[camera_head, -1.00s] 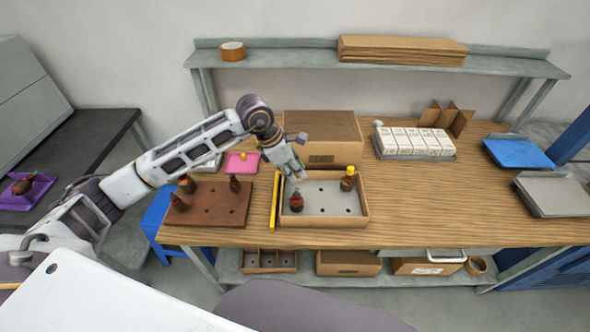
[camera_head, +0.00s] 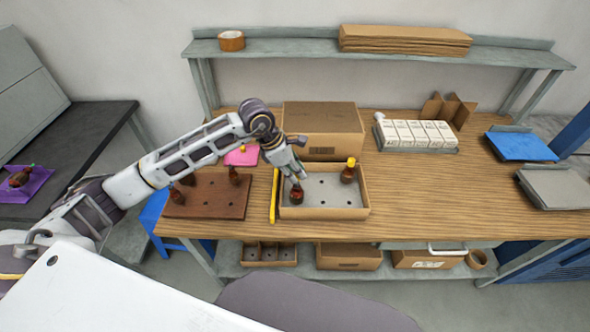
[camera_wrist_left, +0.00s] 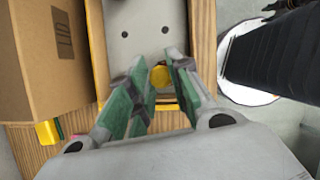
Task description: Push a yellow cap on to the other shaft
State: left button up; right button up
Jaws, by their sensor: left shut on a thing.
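The open cardboard tray (camera_head: 345,213) on the bench has a grey insert with holes. A brown armature (camera_head: 297,195) stands at its near left, its shaft top hidden by my gripper. Another armature (camera_head: 348,172) at the back right wears a yellow cap (camera_head: 351,161). My left gripper (camera_head: 297,177) is right above the near-left armature. In the left wrist view its fingers (camera_wrist_left: 156,80) are shut on a yellow cap (camera_wrist_left: 160,76). I cannot tell whether this cap touches the shaft. My right gripper is not in view.
A brown block (camera_head: 207,207) with several armatures stands left of the tray. A yellow bar (camera_head: 273,196) lies between them. A pink tray (camera_head: 240,158) with a yellow piece lies behind.

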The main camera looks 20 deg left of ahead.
pick_arm(q)
jog(key=shift+f+b, duration=0.4)
jog(key=shift+f, duration=0.05)
jog(key=shift+f+b, duration=0.6)
jog(key=shift+f, duration=0.05)
jog(key=shift+f, duration=0.3)
dwell(0.5)
jog(key=o, duration=0.7)
jog(key=shift+o, duration=0.2)
jog(key=shift+a+r, duration=0.1)
jog(key=shift+r, duration=0.05)
jog(key=v, duration=1.1)
jog(key=shift+a+r, duration=0.2)
jog(key=shift+r, duration=0.1)
jog(key=shift+s+r, duration=0.1)
jog(key=shift+r, duration=0.05)
